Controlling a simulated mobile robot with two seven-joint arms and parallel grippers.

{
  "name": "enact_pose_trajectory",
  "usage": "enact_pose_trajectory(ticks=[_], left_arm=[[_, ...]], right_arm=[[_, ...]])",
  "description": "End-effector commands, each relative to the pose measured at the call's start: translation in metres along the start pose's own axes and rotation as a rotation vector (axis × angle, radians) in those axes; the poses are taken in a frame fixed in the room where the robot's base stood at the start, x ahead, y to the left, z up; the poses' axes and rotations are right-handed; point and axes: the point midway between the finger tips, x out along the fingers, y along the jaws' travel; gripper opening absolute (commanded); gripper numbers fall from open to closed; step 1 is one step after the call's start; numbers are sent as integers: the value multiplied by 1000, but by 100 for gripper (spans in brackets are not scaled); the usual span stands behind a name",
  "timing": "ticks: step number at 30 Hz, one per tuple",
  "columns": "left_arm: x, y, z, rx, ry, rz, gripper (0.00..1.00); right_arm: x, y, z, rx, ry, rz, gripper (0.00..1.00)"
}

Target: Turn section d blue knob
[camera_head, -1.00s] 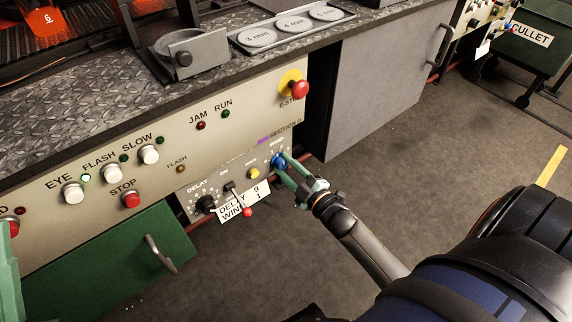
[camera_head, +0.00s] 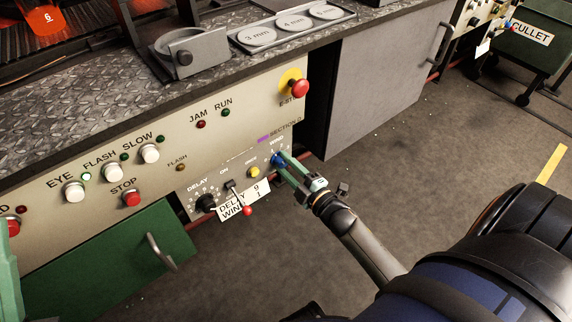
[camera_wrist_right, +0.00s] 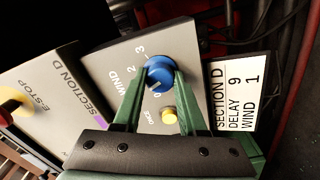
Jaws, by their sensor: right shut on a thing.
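The blue knob (camera_head: 278,160) is on the section D panel (camera_head: 268,160), under the word WIND. My right gripper (camera_head: 281,158) is shut on it, with one green finger on each side. The right wrist view shows the blue knob (camera_wrist_right: 159,72) between the fingertips, with a pale pointer mark on its face and dial numbers 0, 2 and 3 around it. The label card (camera_wrist_right: 237,93) reads SECTION D, DELAY 9, WIND 1. A green part of my left gripper (camera_head: 9,280) shows at the left edge; its fingertips cannot be made out.
A yellow button (camera_head: 253,172), a small red-tipped lever (camera_head: 247,211) and a black delay knob (camera_head: 205,203) sit close by on the panel. A red emergency stop (camera_head: 299,88) is above. Open floor (camera_head: 420,150) lies to the right.

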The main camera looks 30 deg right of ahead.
Motion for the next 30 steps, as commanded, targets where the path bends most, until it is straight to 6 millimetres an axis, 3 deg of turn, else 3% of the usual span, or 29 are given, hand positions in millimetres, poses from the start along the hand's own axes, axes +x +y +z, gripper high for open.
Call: enact_pose_trajectory(ticks=[1, 8, 17, 20, 26, 30], left_arm=[[0, 0, 0, 1, 1, 1, 0], [0, 1, 0, 2, 2, 7, 0], [1, 1, -1, 2, 2, 9, 0], [3, 0, -2, 4, 2, 9, 0], [8, -4, -4, 5, -14, 6, 0], [-3, -2, 38, -38, -185, -16, 0]], right_arm=[[0, 0, 1, 0, -2, -1, 44], [0, 0, 0, 1, -1, -1, 70], [-2, 0, 0, 1, -1, -1, 71], [-11, 0, 0, 2, -1, -2, 71], [-50, 1, 0, 2, -3, -4, 71], [-81, 1, 0, 2, -4, -4, 71]])
